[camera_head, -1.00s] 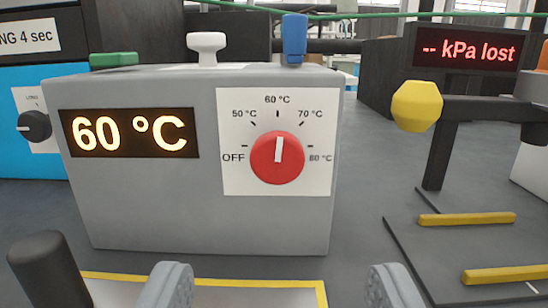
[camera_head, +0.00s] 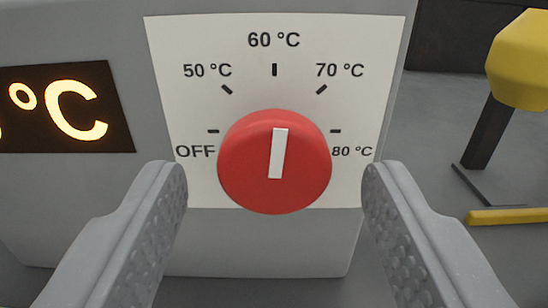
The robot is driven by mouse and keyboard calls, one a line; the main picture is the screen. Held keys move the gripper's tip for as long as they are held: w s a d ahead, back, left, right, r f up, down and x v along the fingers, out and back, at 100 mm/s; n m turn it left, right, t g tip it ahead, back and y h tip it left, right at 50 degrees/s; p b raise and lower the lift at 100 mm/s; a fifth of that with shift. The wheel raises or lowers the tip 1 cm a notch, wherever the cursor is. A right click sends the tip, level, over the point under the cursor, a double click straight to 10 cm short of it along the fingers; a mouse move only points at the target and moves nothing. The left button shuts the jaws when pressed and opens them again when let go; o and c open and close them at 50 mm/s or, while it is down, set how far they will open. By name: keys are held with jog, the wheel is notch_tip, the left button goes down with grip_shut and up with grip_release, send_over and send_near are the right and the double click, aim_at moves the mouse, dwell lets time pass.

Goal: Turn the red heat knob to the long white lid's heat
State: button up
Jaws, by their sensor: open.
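The red heat knob (camera_head: 249,168) sits on a white dial plate (camera_head: 300,30) on the front of the grey box (camera_head: 250,245). The plate is marked OFF, 50, 60, 70 and 80 °C. The knob's white pointer (camera_head: 278,153) points up, at or very near the 60 °C mark. My gripper (camera_head: 275,178) is open, with one finger on each side of the knob and a gap between each finger and the knob. The long white lid is not in view now.
The display (camera_head: 65,108) at the left is cut off and shows the end of a reading in °C. A yellow knob-like piece (camera_head: 520,60) on a dark stand is at the right edge. A yellow bar (camera_head: 510,216) lies low on the right.

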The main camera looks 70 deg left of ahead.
jog(key=shift+w+a, duration=0.1)
jog(key=shift+a, duration=0.15)
jog(key=c, duration=1)
jog(key=shift+o, duration=0.2)
jog(key=shift+r, duration=0.1)
jog(key=shift+r+n+p, duration=0.25)
jog(key=shift+n+p, duration=0.15)
